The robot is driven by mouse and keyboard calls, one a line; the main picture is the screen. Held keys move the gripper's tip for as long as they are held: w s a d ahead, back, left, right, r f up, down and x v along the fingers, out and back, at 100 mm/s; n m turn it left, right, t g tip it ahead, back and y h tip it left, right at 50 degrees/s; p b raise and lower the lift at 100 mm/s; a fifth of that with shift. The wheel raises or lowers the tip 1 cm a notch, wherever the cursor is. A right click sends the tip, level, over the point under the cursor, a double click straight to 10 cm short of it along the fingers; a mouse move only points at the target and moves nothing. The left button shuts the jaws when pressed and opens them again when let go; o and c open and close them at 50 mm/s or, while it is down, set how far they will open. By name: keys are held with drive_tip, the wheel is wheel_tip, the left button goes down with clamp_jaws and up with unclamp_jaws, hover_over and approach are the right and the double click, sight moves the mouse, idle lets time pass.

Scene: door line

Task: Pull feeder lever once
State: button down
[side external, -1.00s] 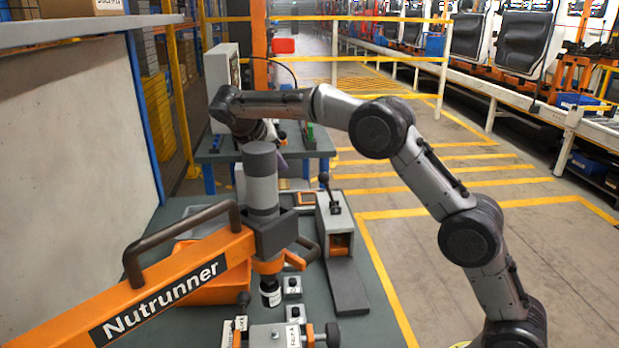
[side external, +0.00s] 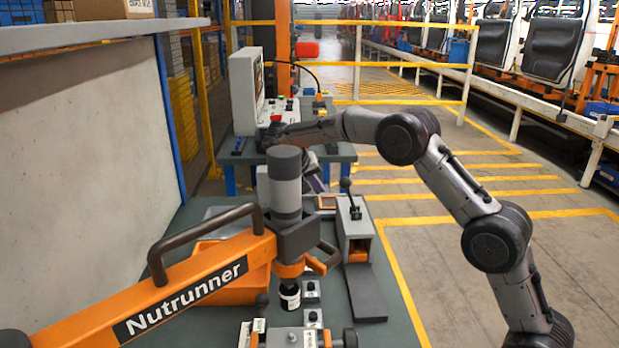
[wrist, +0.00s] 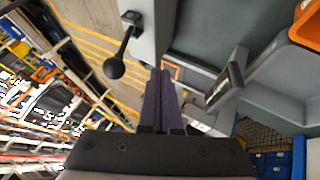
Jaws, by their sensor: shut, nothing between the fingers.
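The feeder lever is a short rod with a black ball knob (side external: 345,184). It stands up from the top of a grey feeder box (side external: 356,228) with an orange-framed opening, right of the nutrunner. In the wrist view the lever knob (wrist: 114,67) is left of my gripper fingers, apart from them. My gripper (wrist: 160,72) has dark purple fingers pressed together, with nothing between them. In the side view my gripper is mostly hidden behind the nutrunner's grey motor, on the far side of the lever.
The orange nutrunner arm (side external: 190,285) and its grey motor (side external: 287,185) stand close left of the feeder. An orange bin (side external: 235,290) lies behind it. A far bench (side external: 345,152) carries a white panel (side external: 243,90). Open floor is to the right.

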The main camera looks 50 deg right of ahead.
sight(349, 196)
drive_tip(key=shift+s+d+r, duration=0.25)
drive_tip(key=shift+s+d, duration=0.3)
drive_tip(key=shift+d, duration=0.25)
drive_tip(key=shift+s+d+r, duration=0.25)
drive_tip(key=shift+s+d, duration=0.3)
drive_tip(key=shift+d, duration=0.25)
